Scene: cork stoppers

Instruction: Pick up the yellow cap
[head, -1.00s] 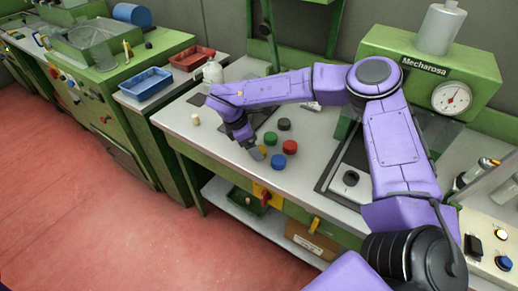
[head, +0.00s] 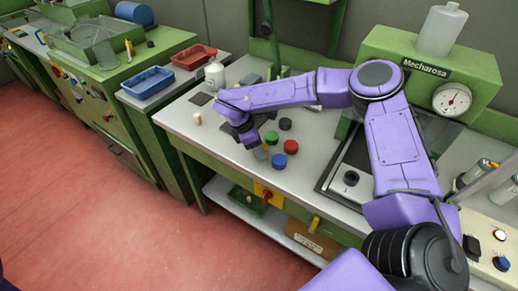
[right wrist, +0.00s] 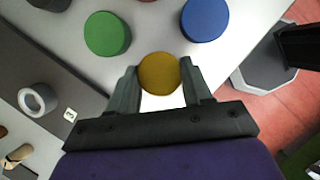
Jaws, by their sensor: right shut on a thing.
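The yellow cap (right wrist: 158,73) is a round yellow disc between the two fingers of my right gripper (right wrist: 158,90) in the right wrist view. The gripper is shut on it, with one finger at each side. In the head view my right gripper (head: 258,150) is low over the table near the coloured caps, and the yellow cap is mostly hidden there. My left gripper is not in view.
A green cap (head: 271,138), a blue cap (head: 278,161), a red cap (head: 291,147) and a dark cap (head: 285,124) stand close by on the grey table (head: 225,165). A cork (head: 197,118) stands to the left. The table's front edge is near.

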